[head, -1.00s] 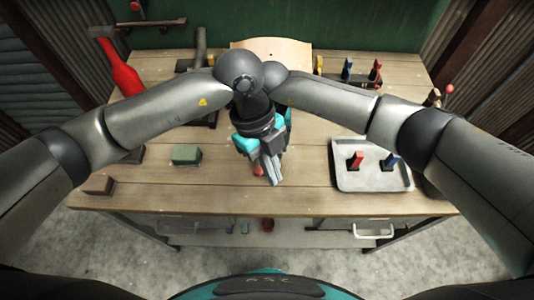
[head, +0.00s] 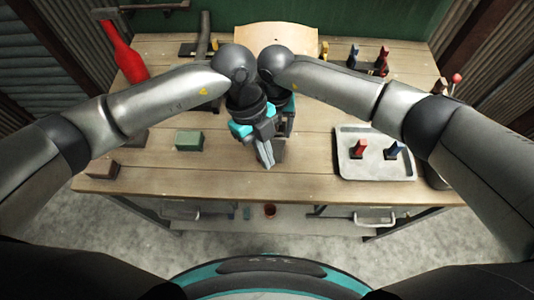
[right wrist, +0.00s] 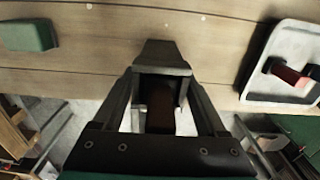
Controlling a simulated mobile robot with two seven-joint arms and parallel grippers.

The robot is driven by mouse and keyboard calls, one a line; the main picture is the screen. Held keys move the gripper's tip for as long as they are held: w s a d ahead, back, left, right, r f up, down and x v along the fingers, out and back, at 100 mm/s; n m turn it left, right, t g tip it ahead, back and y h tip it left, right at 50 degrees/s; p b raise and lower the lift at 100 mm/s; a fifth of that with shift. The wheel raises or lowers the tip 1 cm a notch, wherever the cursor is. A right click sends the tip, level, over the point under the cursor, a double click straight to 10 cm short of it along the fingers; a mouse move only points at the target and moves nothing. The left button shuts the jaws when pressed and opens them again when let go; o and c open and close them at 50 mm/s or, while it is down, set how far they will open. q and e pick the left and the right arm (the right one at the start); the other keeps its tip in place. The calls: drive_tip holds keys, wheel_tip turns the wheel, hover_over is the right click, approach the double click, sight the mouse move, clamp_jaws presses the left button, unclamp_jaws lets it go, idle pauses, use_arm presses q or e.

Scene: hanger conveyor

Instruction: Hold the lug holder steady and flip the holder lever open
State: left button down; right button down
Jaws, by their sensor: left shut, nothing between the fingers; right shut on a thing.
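My left gripper (head: 267,160) is the lower one in the head view, shut and empty, pointing down toward the front middle of the table. A dark part (head: 277,150) close beside its fingers looks like the lug holder, mostly covered by my grippers. My right gripper (head: 287,128) is just behind and to the right, partly hidden. In the right wrist view, my right gripper (right wrist: 162,60) is shut on a dark brown thing (right wrist: 160,106), apparently part of the holder. I cannot make out the lever or its position.
A grey tray (head: 350,170) at the right holds a red lug (head: 360,149) and a blue lug (head: 393,150). A green block (head: 189,140) and a brown block (head: 103,169) sit left.

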use_arm(q)
drive_tip(key=shift+a+m+y, duration=0.3)
drive_tip(key=shift+a+m, duration=0.25)
drive_tip(key=shift+m, duration=0.35)
drive_tip(key=w+a+m+g+y, duration=0.1)
drive_tip(key=w+a+m+y, duration=0.1)
drive_tip(key=a+m, duration=0.3)
drive_tip(key=shift+w+a+m, duration=0.25)
drive_tip(key=shift+a+m, duration=0.1)
drive_tip(key=shift+m, duration=0.65)
drive_tip(key=shift+d, duration=0.15)
drive_tip(key=shift+w+d, duration=0.1)
drive_tip(key=shift+d, duration=0.55)
use_arm(e)
drive_tip(key=shift+a, duration=0.1)
